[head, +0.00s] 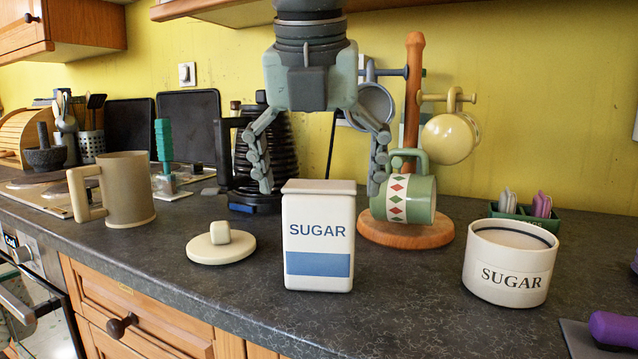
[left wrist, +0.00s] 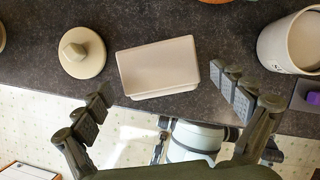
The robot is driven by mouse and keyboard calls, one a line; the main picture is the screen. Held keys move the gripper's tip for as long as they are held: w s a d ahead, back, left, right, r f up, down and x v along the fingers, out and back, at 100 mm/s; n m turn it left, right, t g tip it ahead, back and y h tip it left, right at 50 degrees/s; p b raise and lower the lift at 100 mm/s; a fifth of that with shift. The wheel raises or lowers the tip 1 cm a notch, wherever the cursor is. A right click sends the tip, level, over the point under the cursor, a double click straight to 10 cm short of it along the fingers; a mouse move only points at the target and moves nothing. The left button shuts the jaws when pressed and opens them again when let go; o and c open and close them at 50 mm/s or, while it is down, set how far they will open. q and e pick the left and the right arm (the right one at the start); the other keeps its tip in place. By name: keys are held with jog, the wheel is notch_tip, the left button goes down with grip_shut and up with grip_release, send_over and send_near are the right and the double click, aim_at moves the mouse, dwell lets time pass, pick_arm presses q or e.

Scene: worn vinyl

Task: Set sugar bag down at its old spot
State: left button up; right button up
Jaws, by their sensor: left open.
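The sugar bag (head: 318,236), a white box-like pack with "SUGAR" lettering and a blue band, stands upright on the dark worktop (head: 220,295) near its front edge. Its top also shows in the left wrist view (left wrist: 158,66). My left gripper (head: 320,184) points down from above, open and empty. Its fingers are spread wide, one to each side of the bag's top, with visible gaps. In the left wrist view the fingers (left wrist: 165,92) are also apart and hold nothing. My right gripper is not in view.
A cream lid (head: 221,246) lies left of the bag, and an open white sugar canister (head: 510,262) stands right. Behind are a mug tree (head: 412,232) with mugs and a black ribbed object (head: 262,150). A beige mug (head: 128,190) stands further left.

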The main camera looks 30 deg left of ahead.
pick_arm(q)
jog(key=shift+s+d+r+p, duration=0.1)
jog(key=shift+s+r+p, duration=0.2)
jog(key=shift+r, duration=0.4)
jog(key=v, duration=1.2)
